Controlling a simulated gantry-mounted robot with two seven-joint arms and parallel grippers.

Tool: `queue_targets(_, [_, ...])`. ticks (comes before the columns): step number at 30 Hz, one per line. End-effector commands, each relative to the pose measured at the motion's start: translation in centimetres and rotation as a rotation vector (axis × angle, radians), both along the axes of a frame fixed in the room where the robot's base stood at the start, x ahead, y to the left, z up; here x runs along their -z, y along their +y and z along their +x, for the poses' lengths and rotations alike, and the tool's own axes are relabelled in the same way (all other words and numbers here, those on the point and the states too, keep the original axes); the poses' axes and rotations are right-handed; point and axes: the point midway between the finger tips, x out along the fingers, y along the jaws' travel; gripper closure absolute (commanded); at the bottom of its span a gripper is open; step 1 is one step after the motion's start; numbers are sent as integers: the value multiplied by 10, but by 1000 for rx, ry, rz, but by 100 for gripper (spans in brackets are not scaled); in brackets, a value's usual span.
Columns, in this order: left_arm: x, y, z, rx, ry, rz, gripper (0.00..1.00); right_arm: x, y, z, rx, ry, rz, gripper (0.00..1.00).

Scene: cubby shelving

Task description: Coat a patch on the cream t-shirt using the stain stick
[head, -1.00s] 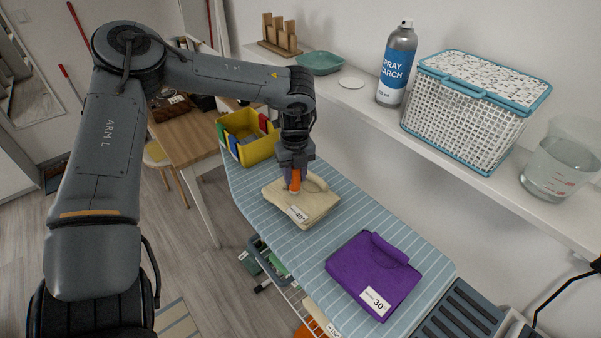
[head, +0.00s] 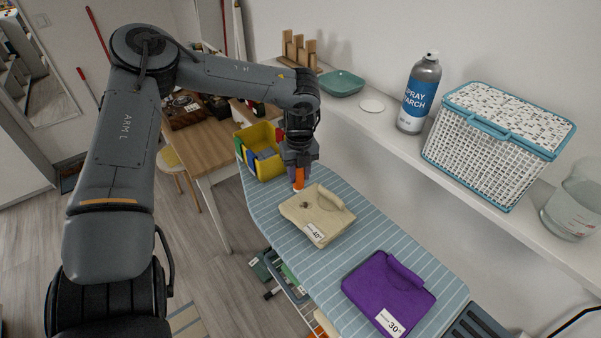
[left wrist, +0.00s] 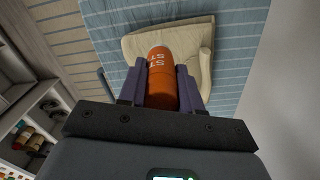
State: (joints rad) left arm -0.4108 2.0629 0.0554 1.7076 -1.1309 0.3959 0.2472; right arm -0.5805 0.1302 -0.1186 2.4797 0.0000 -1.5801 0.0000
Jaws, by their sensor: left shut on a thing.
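The cream t-shirt (head: 318,214) lies folded on the striped ironing board, with a "40°" tag at its front edge. A small dark brownish patch (head: 306,205) shows on its upper face. My left gripper (head: 299,179) is shut on the orange stain stick (head: 299,178), which points down with a pale tip. The stick is at or just beyond the shirt's far left edge; whether it touches anything I cannot tell. In the left wrist view the orange stick (left wrist: 160,82) sits between the purple fingers, with the cream shirt (left wrist: 190,45) beyond it. My right gripper is not in view.
A folded purple garment (head: 388,290) with a "30°" tag lies nearer on the ironing board (head: 362,240). A yellow bin (head: 262,160) stands at the board's far end. The wall shelf holds a spray starch can (head: 418,95) and a white basket (head: 490,150).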

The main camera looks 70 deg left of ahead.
Motion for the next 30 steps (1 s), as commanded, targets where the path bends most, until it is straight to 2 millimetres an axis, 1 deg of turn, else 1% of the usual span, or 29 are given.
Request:
queue_targets(1, [-9, 1, -1, -2, -1, 0, 97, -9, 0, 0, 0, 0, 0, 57])
queue_targets(9, [-33, 3, -4, -8, -1, 0, 97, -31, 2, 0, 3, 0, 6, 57])
queue_targets(12, [-39, 4, -5, -10, -1, 0, 97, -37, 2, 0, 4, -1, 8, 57])
queue_targets(25, [-40, 5, -6, -14, 0, 0, 97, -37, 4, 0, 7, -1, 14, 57])
queue_targets(30, [-40, 5, -6, -73, 0, 0, 97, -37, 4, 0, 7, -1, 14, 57])
